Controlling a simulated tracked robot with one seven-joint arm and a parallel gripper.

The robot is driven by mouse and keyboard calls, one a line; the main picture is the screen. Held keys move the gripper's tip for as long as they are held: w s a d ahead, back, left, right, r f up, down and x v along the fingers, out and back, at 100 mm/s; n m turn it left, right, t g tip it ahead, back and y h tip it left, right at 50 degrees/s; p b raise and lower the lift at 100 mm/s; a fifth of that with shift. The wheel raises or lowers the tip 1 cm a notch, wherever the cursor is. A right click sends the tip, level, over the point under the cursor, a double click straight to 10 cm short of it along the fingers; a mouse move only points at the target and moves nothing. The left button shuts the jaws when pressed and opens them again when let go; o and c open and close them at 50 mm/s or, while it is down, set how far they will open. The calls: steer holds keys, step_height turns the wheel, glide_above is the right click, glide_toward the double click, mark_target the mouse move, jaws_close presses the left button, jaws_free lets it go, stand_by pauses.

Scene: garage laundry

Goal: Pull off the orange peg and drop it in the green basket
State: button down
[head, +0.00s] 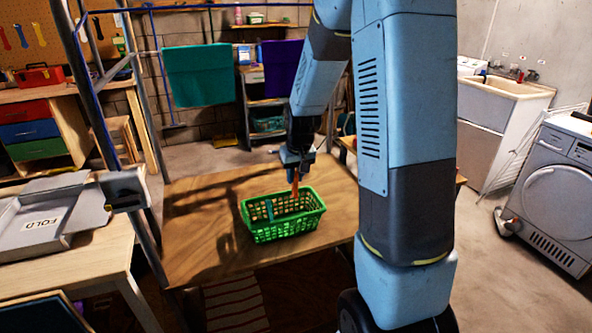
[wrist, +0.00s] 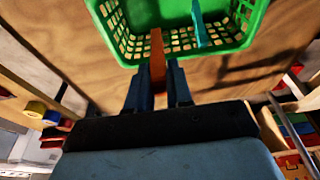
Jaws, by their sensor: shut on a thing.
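The orange peg (wrist: 157,54) is between the fingers of my gripper (wrist: 158,88), which is shut on it. In the head view the peg (head: 295,183) hangs below my gripper (head: 296,165), at the back rim of the green basket (head: 283,228). In the wrist view the green basket (wrist: 128,40) lies just ahead of the fingers, and the peg's far end overlaps its rim. I cannot tell whether the peg touches the basket. A teal peg (head: 269,209) is at the basket, and it also shows in the wrist view (wrist: 199,22).
The basket stands on a wooden table (head: 200,240) with bare room to its left. A teal cloth (head: 198,75) and a purple cloth (head: 283,62) hang behind. A folding board (head: 50,220) lies on a bench at left. A white machine (head: 550,190) stands at right.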

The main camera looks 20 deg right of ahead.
steer(key=shift+s+f+x, duration=0.1)
steer(key=shift+s+x, duration=0.35)
steer(key=shift+x, duration=1.4)
steer(key=shift+s+f+x, duration=0.1)
steer(key=shift+s+x, duration=0.35)
steer(key=shift+x, duration=1.35)
steer(key=shift+s+f+x, duration=0.15)
steer(key=shift+s+x, duration=0.3)
steer(key=shift+x, duration=1.4)
steer(key=c, duration=0.9)
jaws_free()
steer(key=shift+a, duration=0.1)
steer(key=shift+c, duration=0.2)
steer(key=shift+r, duration=0.2)
steer(key=s+a+r, duration=0.1)
steer(key=s+r, duration=0.4)
steer(key=r, duration=0.4)
steer(key=s+a+r+t, duration=0.1)
steer(key=s+r, duration=0.3)
steer(key=r, duration=0.5)
steer(key=s+a+r, duration=0.1)
steer(key=s+r, duration=0.4)
steer(key=r, duration=0.4)
steer(key=s+r+t, duration=0.1)
steer(key=s+r, duration=0.5)
steer(key=s, duration=0.7)
steer(key=shift+s+a+r+t, duration=0.25)
steer(key=shift+s+a+t, duration=0.1)
steer(key=shift+t, duration=0.05)
